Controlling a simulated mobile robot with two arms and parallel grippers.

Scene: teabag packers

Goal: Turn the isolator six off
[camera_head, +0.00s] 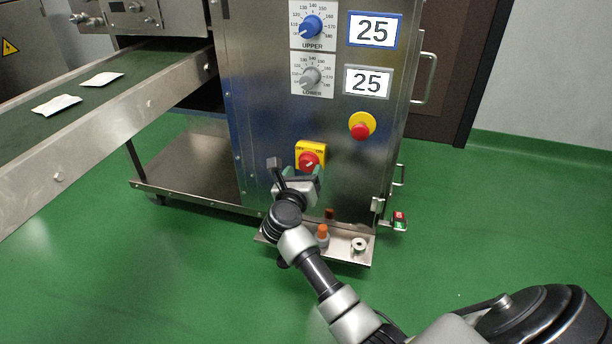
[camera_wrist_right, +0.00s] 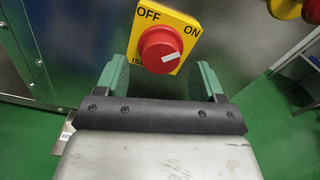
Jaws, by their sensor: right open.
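The isolator is a red round knob (camera_head: 309,161) on a yellow plate (camera_head: 299,147), low on the front of the steel machine cabinet. In the right wrist view the red knob (camera_wrist_right: 160,50) sits on the yellow plate (camera_wrist_right: 180,19), with OFF at the left and ON at the right. Lettering below the knob is mostly hidden, so I cannot read a number. My right gripper (camera_head: 301,174) is just in front of the isolator. In its wrist view the gripper (camera_wrist_right: 161,80) is open, its green fingers either side of the knob's lower part.
A red button on a yellow disc (camera_head: 361,127) is up to the right. Blue and grey dials (camera_head: 312,27) and two displays reading 25 (camera_head: 374,30) are above. A low shelf (camera_head: 345,252) holds small parts. A conveyor (camera_head: 120,105) with two packets extends left.

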